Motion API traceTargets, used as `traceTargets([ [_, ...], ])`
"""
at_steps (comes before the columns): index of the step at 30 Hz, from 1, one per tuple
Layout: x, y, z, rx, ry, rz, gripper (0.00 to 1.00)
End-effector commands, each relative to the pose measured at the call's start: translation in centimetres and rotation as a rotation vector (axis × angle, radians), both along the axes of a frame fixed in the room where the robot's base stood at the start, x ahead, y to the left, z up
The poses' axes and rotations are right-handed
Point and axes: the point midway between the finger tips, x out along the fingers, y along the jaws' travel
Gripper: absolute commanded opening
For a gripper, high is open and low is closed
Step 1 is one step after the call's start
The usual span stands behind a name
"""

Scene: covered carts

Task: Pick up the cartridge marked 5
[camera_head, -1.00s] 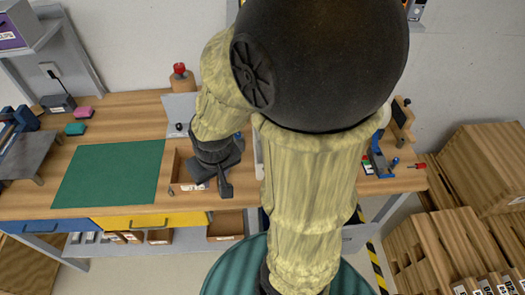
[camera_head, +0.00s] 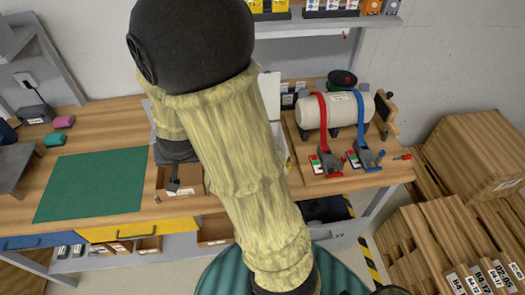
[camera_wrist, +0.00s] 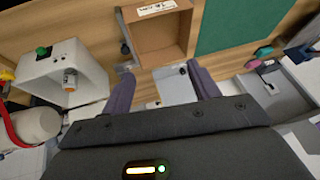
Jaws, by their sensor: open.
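I cannot make out a cartridge marked 5 in either view. Small yellow labelled blocks (camera_head: 271,5) and orange and blue ones stand on the upper shelf, cut by the top edge; their marks are too small to read. My gripper (camera_wrist: 163,86) is open in the wrist view, with nothing between its two fingers. In the head view my arm hides much of the gripper; its dark end is over or beside the open wooden box on the bench. That box (camera_wrist: 158,35) also shows in the wrist view, beyond the fingers, with an unreadable label on its rim.
A white tank (camera_head: 338,110) with red and blue straps stands right on the bench, with clamps before it. A white housing with a green button (camera_wrist: 50,72) is left in the wrist view. The green mat (camera_head: 92,185) is clear.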

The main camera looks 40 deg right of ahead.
Motion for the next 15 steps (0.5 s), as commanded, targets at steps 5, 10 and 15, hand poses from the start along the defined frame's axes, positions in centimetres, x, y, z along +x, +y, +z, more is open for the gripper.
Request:
traceTargets([
  [5,3.8,-3.1,-2.9,-0.064,-0.092,-0.270,0.61],
  [10,5.1,-7.1,-5.2,-0.194,-0.158,-0.538,0.61],
  [15,4.0,-10.8,-6.9,-0.376,-0.198,-0.802,0.61],
])
